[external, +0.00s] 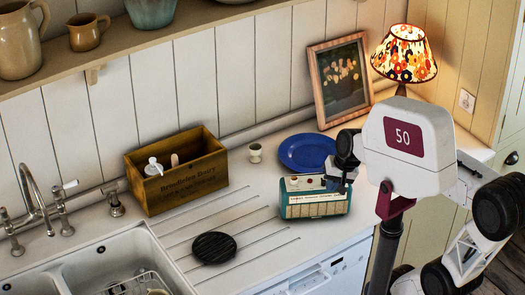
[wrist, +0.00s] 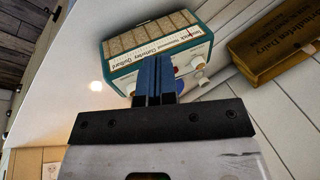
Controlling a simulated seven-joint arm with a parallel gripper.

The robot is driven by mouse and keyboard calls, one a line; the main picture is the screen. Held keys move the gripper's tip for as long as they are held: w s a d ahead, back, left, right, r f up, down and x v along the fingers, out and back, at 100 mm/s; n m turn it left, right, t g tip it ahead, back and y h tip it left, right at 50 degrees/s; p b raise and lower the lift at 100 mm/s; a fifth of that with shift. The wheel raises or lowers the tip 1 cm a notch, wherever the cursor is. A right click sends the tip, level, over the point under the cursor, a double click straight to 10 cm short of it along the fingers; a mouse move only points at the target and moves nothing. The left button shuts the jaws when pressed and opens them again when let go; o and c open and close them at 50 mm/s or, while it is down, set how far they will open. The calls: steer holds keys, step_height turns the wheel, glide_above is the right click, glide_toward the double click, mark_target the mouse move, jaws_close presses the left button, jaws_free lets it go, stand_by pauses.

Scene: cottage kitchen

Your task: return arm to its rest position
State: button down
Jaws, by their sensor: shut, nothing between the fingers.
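My gripper (wrist: 154,78) is shut, its two dark blue fingers together with nothing between them. In the external view my gripper (external: 340,180) is above the right end of a teal and cream radio (external: 310,204) on the white counter. In the wrist view the radio (wrist: 155,50) lies just beyond the fingertips, which overlap its knob side. I cannot tell whether the fingers touch it. My white arm with the number 50 reaches in from the right and hides part of the counter.
A blue plate (external: 306,152) and a small egg cup (external: 255,152) stand behind the radio. A wooden crate (external: 178,185) holding bottles and a dark round trivet (external: 213,247) are to the left. The sink (external: 110,262) is front left. A lit lamp (external: 403,55) and framed picture (external: 340,80) stand behind.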

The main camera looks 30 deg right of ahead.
steer(key=s+n+h, duration=0.1)
steer(key=n, duration=0.1)
steer(key=s+d+n, duration=0.1)
steer(key=s, duration=0.1)
steer(key=s+d+n+h, duration=0.1)
steer(key=s+n, duration=0.1)
steer(key=shift+n+g+h, duration=0.3)
stand_by(2.7)
